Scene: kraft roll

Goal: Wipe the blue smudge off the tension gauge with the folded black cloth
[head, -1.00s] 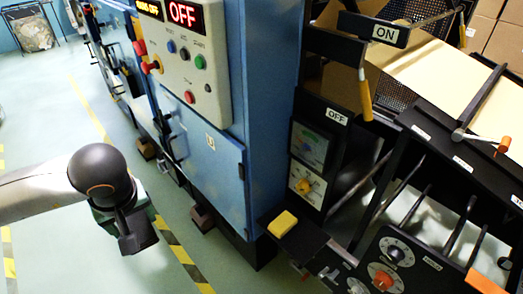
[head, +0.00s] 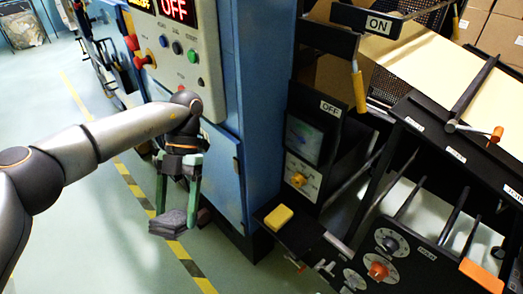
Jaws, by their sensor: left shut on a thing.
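My left gripper (head: 179,213) is shut on the folded black cloth (head: 166,224), a dark grey-black layered pad hanging at its fingertips, in front of the blue cabinet and above the floor. A square framed face (head: 304,139) under the OFF label has a bluish-green tint; it looks like the tension gauge. I cannot make out the smudge's edges on it. The gripper and cloth are to its left and lower in the picture, well apart from it. My right gripper is not in view.
A yellow block (head: 279,217) lies on a small black shelf (head: 299,237) below the gauge. The blue cabinet (head: 262,120) stands between cloth and gauge. Black machine rails and a dial panel (head: 410,262) fill the right.

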